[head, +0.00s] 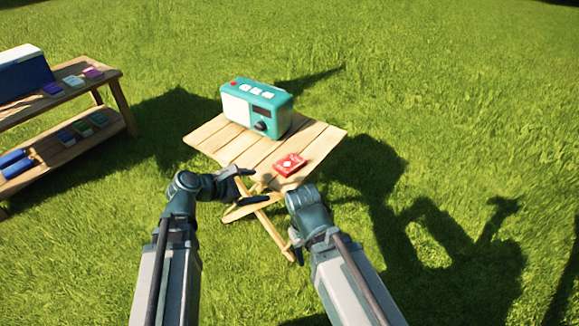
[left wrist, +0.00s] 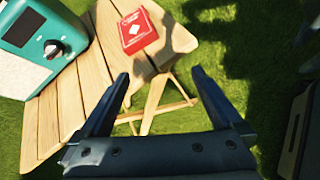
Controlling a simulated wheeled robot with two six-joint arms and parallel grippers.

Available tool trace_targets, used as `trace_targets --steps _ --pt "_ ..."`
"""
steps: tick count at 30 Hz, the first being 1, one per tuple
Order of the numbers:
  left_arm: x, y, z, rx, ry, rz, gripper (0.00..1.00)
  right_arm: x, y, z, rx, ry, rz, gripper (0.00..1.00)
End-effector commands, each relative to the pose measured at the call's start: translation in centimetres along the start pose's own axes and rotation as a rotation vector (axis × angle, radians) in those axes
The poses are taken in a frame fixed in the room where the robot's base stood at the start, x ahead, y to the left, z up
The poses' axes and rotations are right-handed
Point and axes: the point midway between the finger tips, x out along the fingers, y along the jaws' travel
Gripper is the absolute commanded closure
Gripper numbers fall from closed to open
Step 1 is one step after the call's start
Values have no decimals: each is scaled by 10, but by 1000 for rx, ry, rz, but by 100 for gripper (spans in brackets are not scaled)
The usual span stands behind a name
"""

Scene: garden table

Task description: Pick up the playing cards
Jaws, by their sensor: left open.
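The playing cards (head: 289,165) are a red box with a white diamond, lying flat near the front right edge of the small wooden folding table (head: 215,142). In the left wrist view the red box (left wrist: 139,31) lies beyond the fingertips. My left gripper (head: 246,189) is just in front of the table's near edge, left of the cards and apart from them. In the left wrist view its two fingers (left wrist: 160,75) are spread with nothing between them. My right arm ends below the table's front right corner; its fingers (head: 296,245) point down, and their opening is unclear.
A teal and white radio (head: 257,107) stands at the back of the table, behind the cards. A wooden two-shelf bench (head: 112,78) at the left holds a blue cooler (head: 24,74) and several small boxes. Open grass surrounds the table.

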Motion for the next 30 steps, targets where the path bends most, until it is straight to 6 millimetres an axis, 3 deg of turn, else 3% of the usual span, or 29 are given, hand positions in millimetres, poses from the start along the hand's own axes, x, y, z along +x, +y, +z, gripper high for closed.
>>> trace_targets --steps 3,6,14,24,30 --pt "-6 17 14 -228 -89 56 0 0 0 0 0 0 0 50" --pt "-10 26 20 -348 -138 78 0 0 0 0 0 0 0 50" --pt "-8 31 24 -420 -168 87 0 2 0 0 0 0 0 50" --pt "52 38 31 -415 -167 84 0 26 -3 -2 3 0 -1 50" --pt "71 40 35 -416 -166 86 0 33 -3 -2 5 0 -1 50"
